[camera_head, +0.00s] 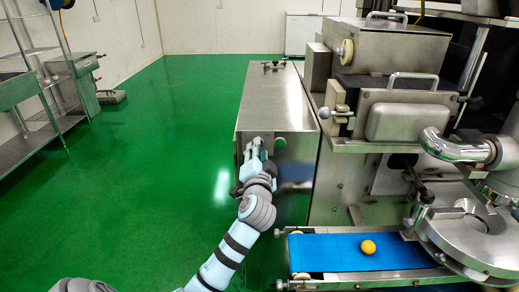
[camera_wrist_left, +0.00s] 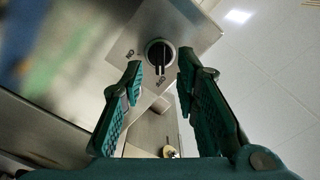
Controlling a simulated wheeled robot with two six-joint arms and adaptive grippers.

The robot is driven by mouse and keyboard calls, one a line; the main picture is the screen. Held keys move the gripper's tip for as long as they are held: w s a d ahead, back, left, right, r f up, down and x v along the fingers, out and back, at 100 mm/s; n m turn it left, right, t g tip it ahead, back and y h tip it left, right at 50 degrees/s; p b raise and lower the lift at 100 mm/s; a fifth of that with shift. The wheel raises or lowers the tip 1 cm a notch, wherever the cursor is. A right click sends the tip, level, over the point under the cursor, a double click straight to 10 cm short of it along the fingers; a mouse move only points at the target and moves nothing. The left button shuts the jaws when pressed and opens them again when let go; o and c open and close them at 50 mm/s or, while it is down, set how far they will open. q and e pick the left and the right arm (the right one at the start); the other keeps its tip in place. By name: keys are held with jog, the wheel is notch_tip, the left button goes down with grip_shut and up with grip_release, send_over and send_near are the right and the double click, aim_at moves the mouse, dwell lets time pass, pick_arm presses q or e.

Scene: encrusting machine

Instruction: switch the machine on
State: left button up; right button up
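The encrusting machine (camera_head: 277,98) is a large metal unit on the right of the head view. My left gripper (camera_head: 254,147) is at the front face of its left cabinet. In the left wrist view a round black rotary switch (camera_wrist_left: 160,53) sits on a metal plate with small printed labels around it. Its raised grip bar looks roughly upright in the picture. The fingers of my left gripper (camera_wrist_left: 161,62) are open, one on each side of the switch, with visible gaps; I see no contact. The gripper hides the switch in the head view. My right gripper is not in view.
A blue conveyor belt (camera_head: 330,252) with a yellow-orange ball (camera_head: 368,247) lies right of my left arm. A round metal turntable (camera_head: 470,232) is at the far right. Metal racks (camera_head: 45,100) stand at the left. The green floor (camera_head: 165,130) between is clear.

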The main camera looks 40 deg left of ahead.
pick_arm(q)
jog(key=shift+x, duration=1.25)
grip_shut()
jog(key=m+p, duration=0.4)
jog(key=m, duration=0.2)
jog(key=m+p, duration=0.4)
jog(key=m, duration=0.2)
jog(key=m+p, duration=0.4)
jog(key=m, duration=0.1)
jog(key=shift+f+m, duration=0.25)
jog(key=shift+m, duration=0.15)
jog(key=shift+p, duration=0.3)
